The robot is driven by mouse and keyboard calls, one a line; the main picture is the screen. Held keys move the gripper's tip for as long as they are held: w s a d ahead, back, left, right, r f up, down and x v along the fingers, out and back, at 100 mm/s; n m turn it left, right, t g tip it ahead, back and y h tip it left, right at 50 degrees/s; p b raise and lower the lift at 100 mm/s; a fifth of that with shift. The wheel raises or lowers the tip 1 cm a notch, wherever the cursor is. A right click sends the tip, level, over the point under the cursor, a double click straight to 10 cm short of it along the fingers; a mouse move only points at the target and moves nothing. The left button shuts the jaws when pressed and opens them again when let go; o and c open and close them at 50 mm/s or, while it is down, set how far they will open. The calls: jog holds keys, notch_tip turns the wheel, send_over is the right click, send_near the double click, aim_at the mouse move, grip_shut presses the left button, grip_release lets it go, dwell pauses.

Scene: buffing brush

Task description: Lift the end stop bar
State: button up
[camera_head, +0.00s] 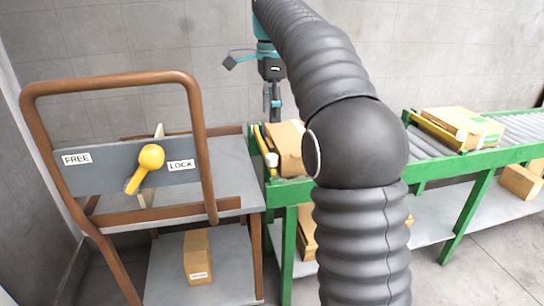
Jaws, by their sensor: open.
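A yellow bar (260,138) lies across the left end of the green-framed roller conveyor (292,192), and I take it to be the end stop bar. It looks lowered, with a cardboard box (287,147) just to its right. A small whitish knob (272,160) sits at the bar's near end. My gripper (271,107) points down above this end of the conveyor, open and apart from the bar in the picture. My arm hides the middle of the conveyor.
A brown-framed cart (120,80) stands at the left against the conveyor's end. Its grey panel carries a yellow lever (148,165) between FREE and LOCK labels. A second yellow bar (438,130) and more boxes (462,122) are at the right. Boxes also lie on lower shelves.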

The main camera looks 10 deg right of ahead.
aim_at(272, 156)
notch_tip(272, 156, down, 12)
jog(key=b, duration=0.4)
jog(key=shift+f, duration=0.2)
grip_shut()
